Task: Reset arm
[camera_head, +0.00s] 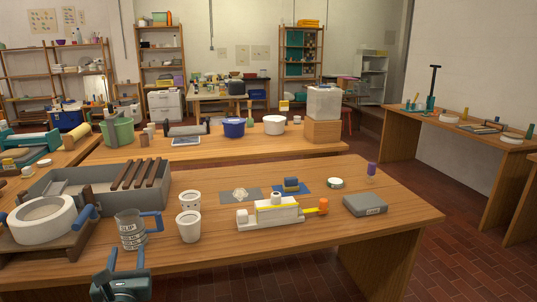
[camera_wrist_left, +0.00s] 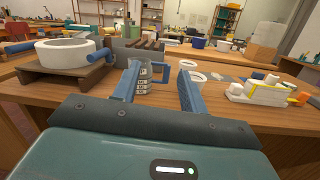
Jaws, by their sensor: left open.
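My left gripper (camera_head: 125,268) is at the bottom left of the head view, at the near edge of the front table (camera_head: 325,246). In the left wrist view its two blue fingers (camera_wrist_left: 158,76) stand apart with nothing held between them. A grey measuring mug with a blue handle (camera_head: 130,232) stands upright on the table just beyond the gripper. It also shows in the left wrist view (camera_wrist_left: 142,82), behind the fingers and partly covered by them. My right gripper is in neither view.
Left of the mug, a white ring-shaped basin (camera_head: 42,237) sits on a dark wooden stand, before a grey tray (camera_head: 60,184). Two white cups (camera_head: 188,229) stand right of the mug. A white block device (camera_head: 268,215) and a grey box (camera_head: 365,205) lie further right. The table's right front is clear.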

